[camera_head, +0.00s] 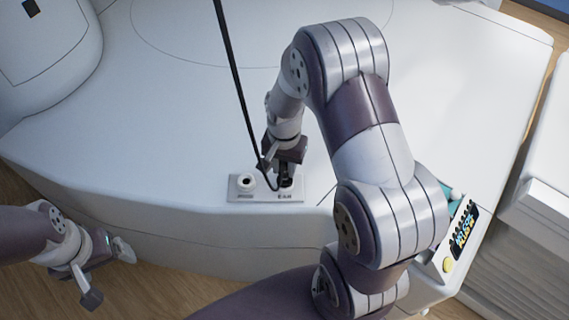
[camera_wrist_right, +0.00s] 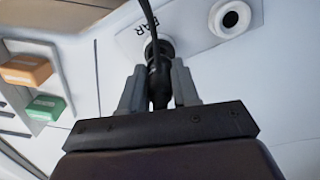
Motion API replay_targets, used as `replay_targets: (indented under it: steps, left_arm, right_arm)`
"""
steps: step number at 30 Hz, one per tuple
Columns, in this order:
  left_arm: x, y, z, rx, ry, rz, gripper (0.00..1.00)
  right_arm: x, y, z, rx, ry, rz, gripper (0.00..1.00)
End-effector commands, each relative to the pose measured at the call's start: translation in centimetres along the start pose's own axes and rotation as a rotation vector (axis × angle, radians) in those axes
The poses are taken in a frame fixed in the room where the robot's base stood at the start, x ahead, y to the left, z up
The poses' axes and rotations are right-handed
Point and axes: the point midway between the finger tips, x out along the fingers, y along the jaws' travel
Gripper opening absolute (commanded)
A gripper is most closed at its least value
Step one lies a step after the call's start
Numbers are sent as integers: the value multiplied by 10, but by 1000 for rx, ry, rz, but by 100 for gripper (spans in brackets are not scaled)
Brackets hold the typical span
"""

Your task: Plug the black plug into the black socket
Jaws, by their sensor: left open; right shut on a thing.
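The black plug (camera_wrist_right: 158,80) is held upright between the fingers of my right gripper (camera_head: 284,170), which is shut on it. The fingers also show in the right wrist view (camera_wrist_right: 158,92). A black cable (camera_head: 236,75) runs up from the plug. The plug's tip is at the labelled socket (camera_wrist_right: 166,44) on the right side of the small plate (camera_head: 265,196); how deep it sits cannot be told. The other socket (camera_head: 246,181), white-rimmed with a dark hole, is empty; it also shows in the right wrist view (camera_wrist_right: 231,19). My left gripper (camera_head: 106,273) is open and empty, at lower left.
The plate lies near the front edge of a large white surface (camera_head: 170,120). A control panel (camera_head: 462,236) with a lit display stands at right. Orange (camera_wrist_right: 26,69) and green (camera_wrist_right: 46,106) blocks show in the right wrist view. The white surface left of the cable is clear.

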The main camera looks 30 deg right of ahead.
Motion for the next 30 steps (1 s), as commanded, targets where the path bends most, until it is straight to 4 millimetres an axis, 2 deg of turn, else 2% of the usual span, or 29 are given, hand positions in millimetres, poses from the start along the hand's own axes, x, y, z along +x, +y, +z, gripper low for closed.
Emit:
replay_targets:
  steps: [30]
  left_arm:
    - [11,0,1,0,0,0,85]
  right_arm:
    - [21,0,0,0,0,0,0]
